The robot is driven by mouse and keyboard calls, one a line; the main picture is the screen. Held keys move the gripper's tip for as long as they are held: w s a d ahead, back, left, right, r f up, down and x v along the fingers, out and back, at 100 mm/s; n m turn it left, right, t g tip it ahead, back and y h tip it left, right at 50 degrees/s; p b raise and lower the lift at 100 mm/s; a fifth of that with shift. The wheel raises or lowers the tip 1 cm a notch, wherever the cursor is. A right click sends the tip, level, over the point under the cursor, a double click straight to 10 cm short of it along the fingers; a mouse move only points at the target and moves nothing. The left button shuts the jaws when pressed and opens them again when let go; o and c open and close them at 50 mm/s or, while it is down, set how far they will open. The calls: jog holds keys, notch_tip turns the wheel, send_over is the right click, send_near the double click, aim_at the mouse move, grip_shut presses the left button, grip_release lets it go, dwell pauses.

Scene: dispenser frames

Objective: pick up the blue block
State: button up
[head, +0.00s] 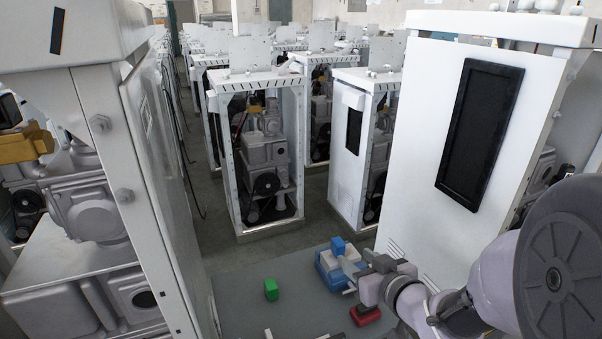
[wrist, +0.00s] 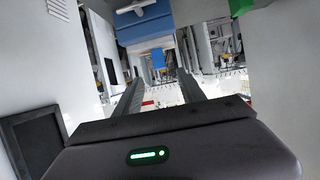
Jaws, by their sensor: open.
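A small blue block (head: 338,245) stands at the far edge of a larger blue-and-white object (head: 327,266) on the grey surface. My gripper (head: 346,276) is beside that object, reaching in from the right. In the wrist view my gripper (wrist: 160,76) is open, with its two dark fingers apart and nothing held between them. A small blue piece (wrist: 158,58) shows beyond the fingertips, just below a wider blue shape (wrist: 145,28). I cannot tell whether the block touches a finger.
A green block (head: 271,290) stands to the left on the grey surface (head: 240,315). A red block (head: 365,315) lies below my gripper. White cabinets stand close at left (head: 165,170) and right (head: 425,150), with another (head: 228,170) behind. The surface around the green block is clear.

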aim_at(341, 247)
jog(key=b+x, duration=0.2)
jog(key=x, duration=0.2)
jog(key=shift+s+f+b, duration=0.15)
jog(key=shift+b, duration=0.15)
jog(key=b+x, duration=0.2)
jog(key=x, duration=0.4)
jog(key=shift+w+a, duration=0.1)
jog(key=shift+w, duration=0.3)
jog(key=shift+c, duration=0.7)
grip_shut()
